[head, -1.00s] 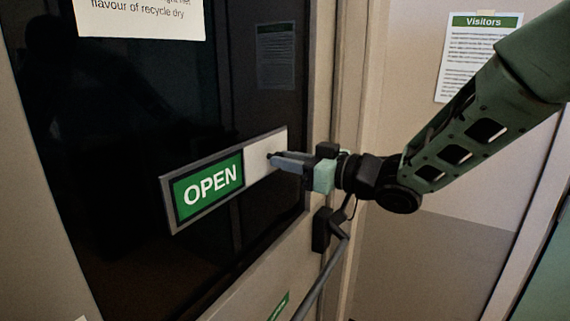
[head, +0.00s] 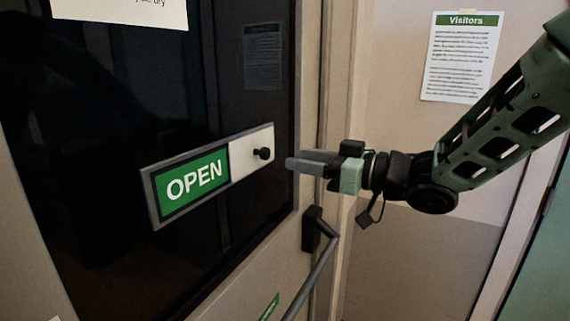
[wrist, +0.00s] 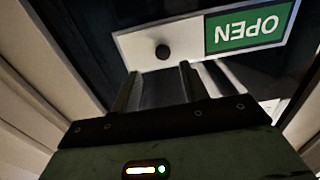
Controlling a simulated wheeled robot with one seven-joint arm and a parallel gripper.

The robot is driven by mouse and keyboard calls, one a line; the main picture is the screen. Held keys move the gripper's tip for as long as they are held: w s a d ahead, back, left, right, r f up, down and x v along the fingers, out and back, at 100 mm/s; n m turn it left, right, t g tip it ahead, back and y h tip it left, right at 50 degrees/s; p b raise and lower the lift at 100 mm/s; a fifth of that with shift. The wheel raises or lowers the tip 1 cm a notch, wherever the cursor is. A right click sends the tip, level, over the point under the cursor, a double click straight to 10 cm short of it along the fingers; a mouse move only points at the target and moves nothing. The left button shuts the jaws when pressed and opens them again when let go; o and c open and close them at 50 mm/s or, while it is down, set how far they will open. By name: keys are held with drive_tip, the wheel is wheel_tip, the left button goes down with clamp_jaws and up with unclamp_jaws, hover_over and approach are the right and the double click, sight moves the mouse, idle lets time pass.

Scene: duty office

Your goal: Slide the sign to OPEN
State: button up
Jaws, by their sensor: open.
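The sign (head: 150,205) is a long grey-framed plate on the dark glass of the door. The green OPEN panel (head: 194,181) shows on its left part. A white slider cover (head: 244,164) sits at the right end and bears a black round knob (head: 263,153). In the wrist view the sign is upside down, with the knob (wrist: 162,52) on the white cover and OPEN (wrist: 250,26) to its right. My gripper (head: 292,164) is open and empty, just right of the sign and apart from the knob. In the wrist view its two fingers (wrist: 160,80) point toward the knob.
A door handle bar (head: 318,262) is below my gripper. A Visitors notice (head: 460,58) hangs on the wall at the right. A paper (head: 120,12) is on the glass above the sign. Clear space lies in front of the door.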

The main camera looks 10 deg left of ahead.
drive_tip(key=b+v, duration=0.2)
drive_tip(key=v, duration=0.9)
drive_tip(key=s+d+f+m+t+h, duration=0.1)
drive_tip(key=s+f+m+h, duration=0.15)
drive_tip(key=f+h, duration=0.3)
drive_tip(key=s+f+m+h, duration=0.1)
drive_tip(key=f+m+h, duration=0.2)
drive_tip(key=f+h, duration=0.25)
drive_tip(key=s+d+f+g+h, duration=0.2)
drive_tip(key=s+f+g, duration=0.2)
drive_tip(key=s, duration=0.6)
drive_tip(key=s+d+f+g+h, duration=0.2)
drive_tip(key=s+f+g+h, duration=0.1)
drive_tip(key=s, duration=0.8)
drive_tip(key=shift+s+f+g, duration=0.15)
drive_tip(key=shift+f+g, duration=0.3)
drive_tip(key=shift+g, duration=0.05)
